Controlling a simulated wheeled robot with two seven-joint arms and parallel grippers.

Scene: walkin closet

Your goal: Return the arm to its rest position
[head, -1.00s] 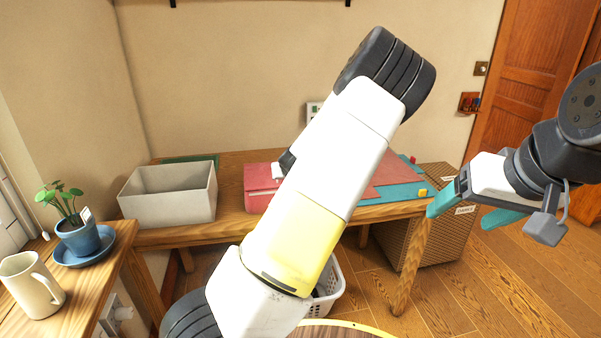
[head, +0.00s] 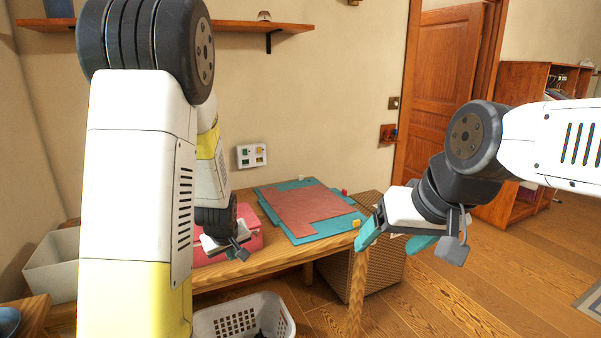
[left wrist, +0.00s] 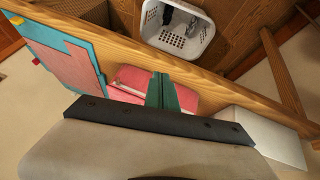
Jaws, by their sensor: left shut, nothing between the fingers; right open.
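My left arm fills the left of the head view, with the upper link raised and the forearm hanging down behind it. My left gripper (head: 226,246) is over the wooden table (head: 280,258), in front of the pink box (head: 250,236). In the left wrist view its teal fingers (left wrist: 162,78) are together, with nothing between them, and the pink box (left wrist: 135,80) shows beyond them. My right gripper (head: 397,240) is open and empty in front of the table's right end, its teal fingers apart.
A teal mat with a red sheet (head: 305,210) lies on the table. A grey-white bin (head: 52,268) stands at left. A white laundry basket (head: 245,318) is on the floor in front. A wicker hamper (head: 340,275) stands at the right. A shelf (head: 250,27) is on the wall above.

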